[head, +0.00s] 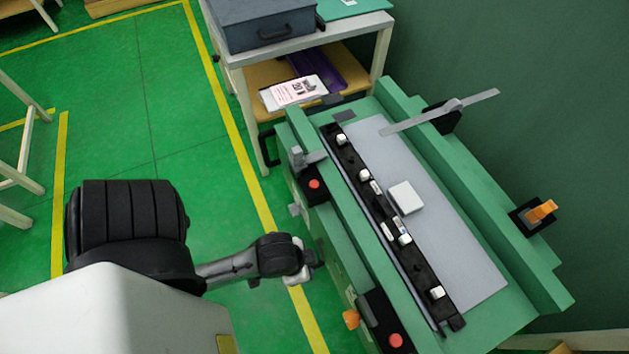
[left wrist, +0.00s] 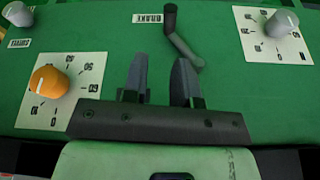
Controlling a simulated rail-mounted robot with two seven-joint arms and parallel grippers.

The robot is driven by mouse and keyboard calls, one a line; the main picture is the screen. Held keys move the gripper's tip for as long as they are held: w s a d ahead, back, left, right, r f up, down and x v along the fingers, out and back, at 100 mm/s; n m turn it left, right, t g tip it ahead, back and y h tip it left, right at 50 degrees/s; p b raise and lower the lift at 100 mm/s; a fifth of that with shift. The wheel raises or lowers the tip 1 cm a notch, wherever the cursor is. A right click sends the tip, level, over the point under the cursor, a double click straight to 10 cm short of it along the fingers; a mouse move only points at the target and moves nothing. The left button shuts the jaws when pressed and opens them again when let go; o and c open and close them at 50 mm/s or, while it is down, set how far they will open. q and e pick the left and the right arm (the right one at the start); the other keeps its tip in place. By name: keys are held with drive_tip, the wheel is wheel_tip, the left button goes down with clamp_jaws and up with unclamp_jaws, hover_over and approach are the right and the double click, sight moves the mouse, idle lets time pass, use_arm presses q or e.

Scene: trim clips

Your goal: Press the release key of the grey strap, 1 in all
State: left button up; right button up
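A long flat grey strap or lever (head: 470,101) sticks out from a black mount on the back rail of the green bench. At the bench's front left edge, a grey piece (head: 303,157) stands beside a black box with a red button (head: 314,184). A second red button (head: 396,340) sits on a black box near an orange piece (head: 351,319). I cannot tell which part is the release key. My left gripper (head: 316,258) is beside the bench front, apart from both buttons. In the left wrist view its fingers (left wrist: 160,78) are apart and empty. My right gripper is not in view.
The green front panel carries an orange knob (left wrist: 48,82), a grey knob (left wrist: 281,24) and a dark crank (left wrist: 181,38). A black strip (head: 395,230) with white clips and a loose white block (head: 405,197) lie on the bench. An orange lever (head: 541,211) stands at right.

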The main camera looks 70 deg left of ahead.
use_arm(q)
clamp_jaws()
idle(1.4)
